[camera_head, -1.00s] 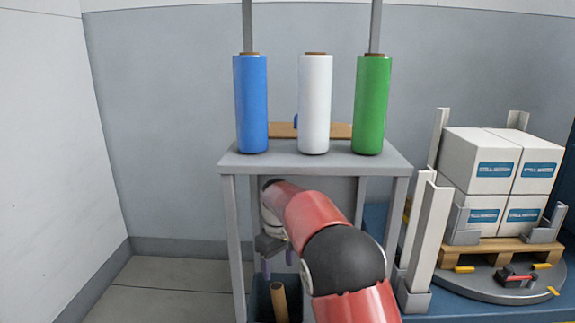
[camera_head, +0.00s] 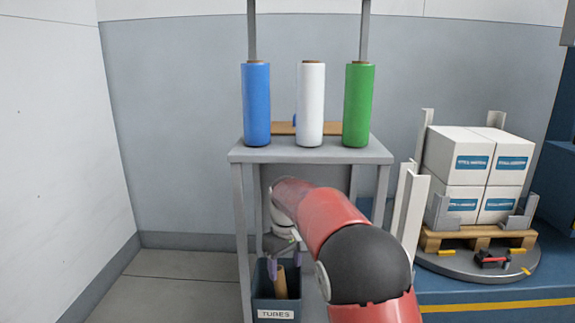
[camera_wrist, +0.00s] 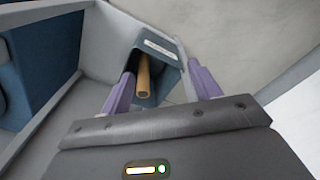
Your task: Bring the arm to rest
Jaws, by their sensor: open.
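My red and black arm reaches forward from the bottom right in the head view, in front of the grey stand (camera_head: 240,152). My gripper (camera_head: 278,265) hangs low in front of the stand, over the dark bin labelled TUBES (camera_head: 277,306). In the wrist view my gripper (camera_wrist: 165,85) shows two purple fingers spread apart with nothing held between them. A brown cardboard tube (camera_head: 281,283) stands tilted inside the bin. In the wrist view the tube (camera_wrist: 144,78) lies in the bin (camera_wrist: 165,85) beyond the fingers, and I see no contact.
Blue (camera_head: 256,105), white (camera_head: 310,105) and green (camera_head: 358,105) rolls stand upright on the stand's top. At right, white boxes (camera_head: 459,156) sit on a wooden pallet (camera_head: 470,240) on a round grey turntable (camera_head: 450,268), beside upright posts. Floor at left is clear.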

